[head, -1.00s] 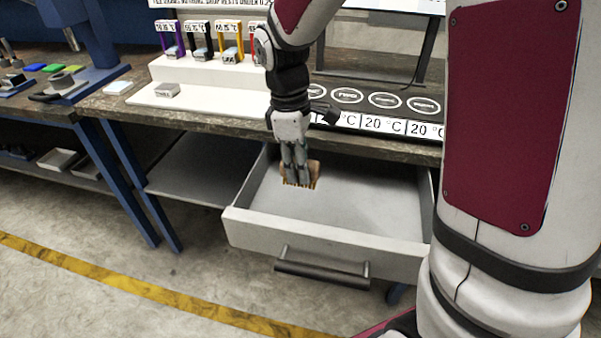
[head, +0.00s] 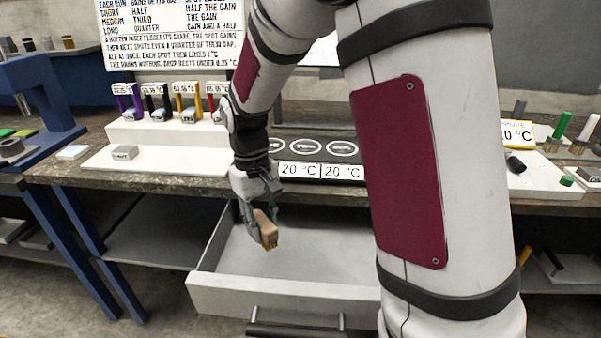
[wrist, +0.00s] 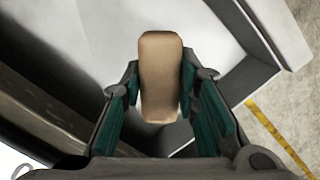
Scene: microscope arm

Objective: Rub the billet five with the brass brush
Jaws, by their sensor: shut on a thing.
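My gripper (head: 262,222) is shut on the brass brush (head: 267,232), a tan block with brass bristles pointing down. The brush hangs over the open drawer (head: 285,298). In the wrist view the fingers (wrist: 160,95) hold the tan block (wrist: 160,75) from both sides; its bristles are hidden there. A small grey labelled block (head: 124,152) lies on the white base at the left. More small blocks sit on the white stand (head: 165,132) among coloured posts. Their labels are too small to read, so I cannot tell which is billet five.
The bench edge (head: 95,172) lies above the drawer. A dark strip with round spots (head: 305,145) and 20 °C labels is behind my gripper. A white board (head: 540,175) with brushes and bits stands at the right. My arm hides part of the bench.

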